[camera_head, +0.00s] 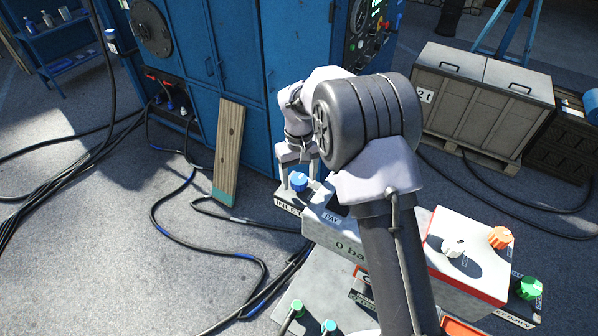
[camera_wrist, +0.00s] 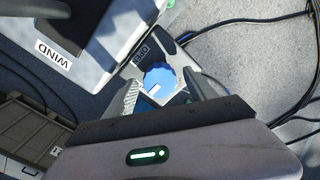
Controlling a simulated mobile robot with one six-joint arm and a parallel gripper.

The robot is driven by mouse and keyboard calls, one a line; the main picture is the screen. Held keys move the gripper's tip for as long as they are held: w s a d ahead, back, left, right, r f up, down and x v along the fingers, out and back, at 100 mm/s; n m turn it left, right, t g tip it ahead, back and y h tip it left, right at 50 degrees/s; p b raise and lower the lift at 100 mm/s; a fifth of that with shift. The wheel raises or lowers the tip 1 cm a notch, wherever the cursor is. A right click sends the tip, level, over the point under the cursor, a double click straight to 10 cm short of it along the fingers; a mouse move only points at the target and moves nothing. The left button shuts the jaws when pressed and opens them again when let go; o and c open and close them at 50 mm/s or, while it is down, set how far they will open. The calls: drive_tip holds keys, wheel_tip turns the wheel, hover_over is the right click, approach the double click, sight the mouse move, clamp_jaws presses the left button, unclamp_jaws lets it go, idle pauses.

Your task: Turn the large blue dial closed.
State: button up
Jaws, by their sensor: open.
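The blue dial (camera_head: 299,182) sits on a small grey box with an INLET label at the left end of the grey control panel (camera_head: 330,228). In the wrist view the blue dial (camera_wrist: 160,78) has a scalloped rim and a white mark towards its lower left. A partly visible label, seemingly OPEN, lies at its upper left. My gripper (camera_head: 297,163) points down just above the dial. In the wrist view my gripper (camera_wrist: 166,88) is open, with ribbed fingers on either side of the dial. I cannot tell whether they touch it.
White (camera_head: 453,247), orange (camera_head: 501,238) and green (camera_head: 529,287) knobs stand on the panel's right side. A blue cabinet (camera_head: 235,60) rises behind my gripper, with a wooden plank (camera_head: 229,150) leaning on it. Black cables (camera_head: 160,205) cross the floor at left. A grey crate (camera_head: 475,105) stands at right.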

sight(299, 179)
wheel_tip(299, 179, up, 17)
drive_tip(key=p, duration=0.1)
drive_tip(key=shift+r+p, duration=0.2)
drive_tip(key=shift+p, duration=0.1)
